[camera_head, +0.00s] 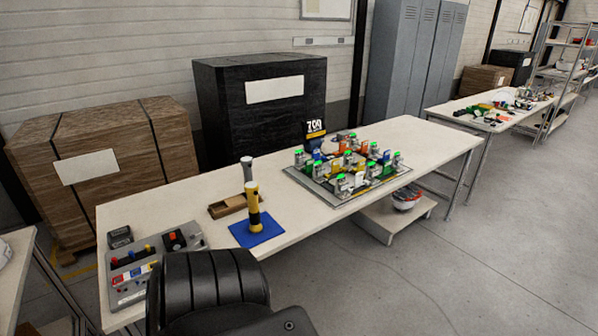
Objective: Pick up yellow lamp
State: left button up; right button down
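The yellow lamp (253,203) stands upright on a blue mat (268,233) near the front edge of the long white table. It has a yellow body with black parts. A second lamp-like thing (247,172) with a grey top stands just behind it, partly hidden by it. Neither of my grippers is in view, so nothing shows touching or holding the lamp.
A brown tray (228,207) lies behind the mat. A grey control panel (128,275) with knobs is at the table's left end. A board crowded with coloured parts (332,199) is to the right. A black padded shape (208,285) fills the bottom foreground.

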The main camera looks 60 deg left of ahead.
aim_at(255, 227)
jog(key=u, duration=0.1)
jog(key=i, duration=0.8)
jog(key=u, duration=1.15)
jog(key=i, duration=0.75)
jog(key=u, duration=0.9)
